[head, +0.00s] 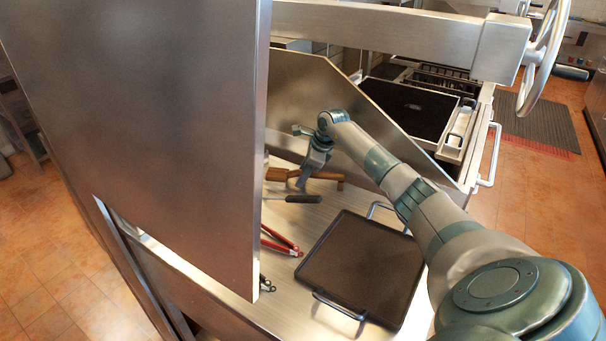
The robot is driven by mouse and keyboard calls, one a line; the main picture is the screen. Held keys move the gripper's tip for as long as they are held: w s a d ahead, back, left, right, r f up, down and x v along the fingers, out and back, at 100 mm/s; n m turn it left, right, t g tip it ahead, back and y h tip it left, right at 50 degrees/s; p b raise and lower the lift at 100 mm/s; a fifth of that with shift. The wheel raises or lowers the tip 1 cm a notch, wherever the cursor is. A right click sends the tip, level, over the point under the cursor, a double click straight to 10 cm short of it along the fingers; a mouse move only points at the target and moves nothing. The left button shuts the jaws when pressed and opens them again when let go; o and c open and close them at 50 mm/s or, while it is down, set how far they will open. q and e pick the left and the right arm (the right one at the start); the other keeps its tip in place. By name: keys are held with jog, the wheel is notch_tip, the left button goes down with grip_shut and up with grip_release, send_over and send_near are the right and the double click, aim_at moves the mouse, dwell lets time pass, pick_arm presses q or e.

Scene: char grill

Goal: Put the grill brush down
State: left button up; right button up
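A brown wooden piece that looks like the grill brush (330,177) lies at the back of the steel counter (325,213), by the tall panel's edge. My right gripper (301,184) reaches in from the right and points down at it. The fingertips overlap the brush in the head view. They are too small to tell whether they are closed on it, or whether the brush touches the counter. The brush's left part runs toward the panel, and its end may be hidden. My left gripper is not in view.
A dark-handled tool (303,198) lies just in front of the brush. Red-handled tongs (281,245) lie nearer, partly behind the tall steel panel (150,120). A black griddle plate (362,268) with wire handles fills the counter's right. A slanted steel panel (310,90) stands behind.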

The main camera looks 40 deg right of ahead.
jog(key=shift+r, duration=0.1)
jog(key=shift+r, duration=0.1)
jog(key=shift+s+d+r, duration=0.1)
jog(key=shift+s+r, duration=0.05)
jog(key=shift+r, duration=0.15)
jog(key=a+b+v, duration=0.1)
jog(key=b+v, duration=0.2)
jog(key=v, duration=0.8)
jog(key=shift+d, duration=0.4)
jog(key=shift+s, duration=0.2)
